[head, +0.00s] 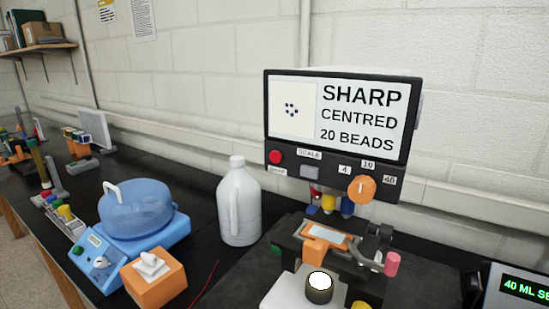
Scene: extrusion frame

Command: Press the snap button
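A microscope with a black-framed screen (337,115) stands on the dark bench at centre right. The screen reads SHARP, CENTRED, 20 BEADS beside a pale square with a cluster of dark dots. I see no label reading snap, so I cannot tell which is the snap button. An orange knob (362,189) is set among the marks 4, 10 and 40. Nothing covers the buttons. My gripper is not in view.
The microscope stage (325,240) holds a slide in an orange holder below the screen. A white jug (240,203) stands to its left, then a blue centrifuge-like device (138,225) and an orange tissue box (153,278). A green-lettered display (523,287) is at lower right.

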